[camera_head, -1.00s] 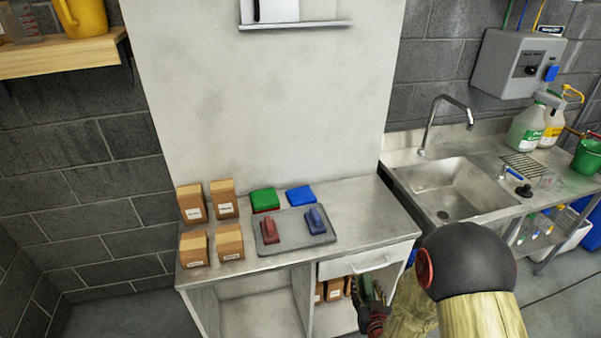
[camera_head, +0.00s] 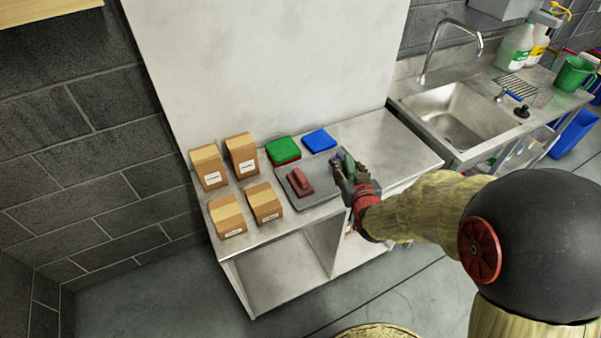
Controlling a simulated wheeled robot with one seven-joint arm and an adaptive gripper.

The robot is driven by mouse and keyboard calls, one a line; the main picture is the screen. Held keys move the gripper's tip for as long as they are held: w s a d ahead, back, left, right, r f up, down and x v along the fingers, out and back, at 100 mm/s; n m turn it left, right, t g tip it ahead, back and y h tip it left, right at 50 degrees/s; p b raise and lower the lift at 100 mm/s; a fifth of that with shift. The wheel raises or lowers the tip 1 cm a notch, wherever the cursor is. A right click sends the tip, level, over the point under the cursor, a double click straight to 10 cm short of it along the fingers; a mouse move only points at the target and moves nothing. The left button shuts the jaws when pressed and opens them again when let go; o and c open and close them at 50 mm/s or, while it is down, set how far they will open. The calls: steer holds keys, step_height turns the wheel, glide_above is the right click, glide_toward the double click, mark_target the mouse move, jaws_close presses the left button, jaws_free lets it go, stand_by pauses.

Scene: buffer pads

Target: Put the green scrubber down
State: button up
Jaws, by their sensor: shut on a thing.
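My gripper (camera_head: 347,172) is shut on the green scrubber (camera_head: 349,166) and holds it over the right part of the grey tray (camera_head: 322,200). Most of the scrubber is hidden between the fingers. A red scrubber (camera_head: 299,182) sits on the left of the tray. A blue scrubber is mostly hidden by my gripper; a bit of blue shows near the fingers. I cannot tell how high the green scrubber is above the tray.
Behind the tray lie a green pad (camera_head: 284,147) on a red one and a blue pad (camera_head: 319,140). Several cardboard boxes (camera_head: 228,216) stand on the left of the counter. The counter (camera_head: 392,143) is bare to the right of the pads. A sink (camera_head: 455,115) is further right.

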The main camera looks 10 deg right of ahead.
steer(key=shift+a+f, duration=0.35)
steer(key=shift+f, duration=0.45)
steer(key=w+a+f+b, duration=0.2)
steer(key=w+a+f, duration=0.15)
steer(key=w, duration=0.45)
steer(key=b, duration=0.1)
glide_above(321, 177)
step_height(321, 177, down, 6)
steer(key=shift+s, duration=0.15)
steer(key=shift+f, duration=0.3)
steer(key=shift+f+b, duration=0.7)
steer(key=shift+f, duration=0.65)
